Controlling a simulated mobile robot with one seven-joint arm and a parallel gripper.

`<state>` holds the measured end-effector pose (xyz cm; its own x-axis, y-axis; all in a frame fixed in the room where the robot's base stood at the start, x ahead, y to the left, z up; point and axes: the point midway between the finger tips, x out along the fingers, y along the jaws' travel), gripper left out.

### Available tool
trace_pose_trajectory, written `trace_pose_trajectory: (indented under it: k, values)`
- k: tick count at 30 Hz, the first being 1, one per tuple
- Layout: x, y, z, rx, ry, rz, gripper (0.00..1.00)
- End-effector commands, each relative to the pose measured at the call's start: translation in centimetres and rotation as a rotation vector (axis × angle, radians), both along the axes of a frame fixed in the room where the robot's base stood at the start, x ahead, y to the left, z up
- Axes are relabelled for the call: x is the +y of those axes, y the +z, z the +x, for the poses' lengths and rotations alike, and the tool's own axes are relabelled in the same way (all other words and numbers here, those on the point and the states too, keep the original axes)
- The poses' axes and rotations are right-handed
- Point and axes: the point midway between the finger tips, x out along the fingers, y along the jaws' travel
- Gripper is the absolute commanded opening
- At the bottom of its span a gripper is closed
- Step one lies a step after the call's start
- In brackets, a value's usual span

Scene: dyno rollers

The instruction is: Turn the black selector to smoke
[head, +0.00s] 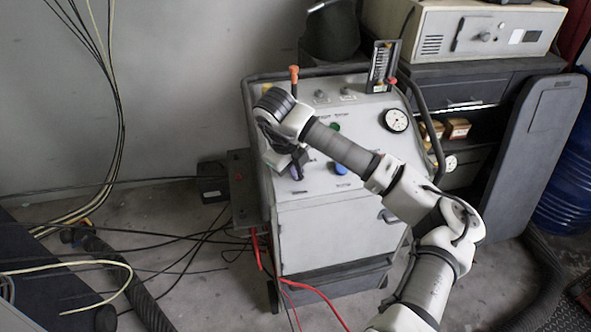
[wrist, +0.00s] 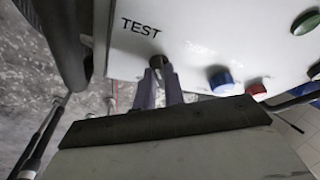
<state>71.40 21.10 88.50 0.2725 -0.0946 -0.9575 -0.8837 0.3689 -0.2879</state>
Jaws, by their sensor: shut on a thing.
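My gripper (wrist: 160,88) is shut on the black selector (wrist: 157,62) at the edge of the light panel in the wrist view. Only a small dark part of the selector shows between and beyond the fingertips. The word TEST is printed on the panel just above and left of it. No smoke label is readable in either view. In the head view my gripper (head: 297,168) is over the left side of the sloped front panel of the grey machine (head: 335,235), and the selector is too small and covered to make out.
A blue knob (wrist: 221,82), a red button (wrist: 257,91) and a green button (wrist: 306,22) are to the right of the selector. A dark handle bar (wrist: 62,45) runs along the left. A gauge (head: 396,120) is on the panel's right. Cables and red hoses lie on the floor.

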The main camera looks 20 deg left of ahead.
Motion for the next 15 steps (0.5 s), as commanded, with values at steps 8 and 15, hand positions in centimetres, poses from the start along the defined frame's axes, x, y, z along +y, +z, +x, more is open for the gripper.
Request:
trace_pose_trajectory:
  k: [8,15]
  values:
    - [-0.18,-0.59,0.21,0.053,-0.168,0.071,0.00]
    - [-0.30,-0.58,0.36,0.114,-0.365,0.162,0.00]
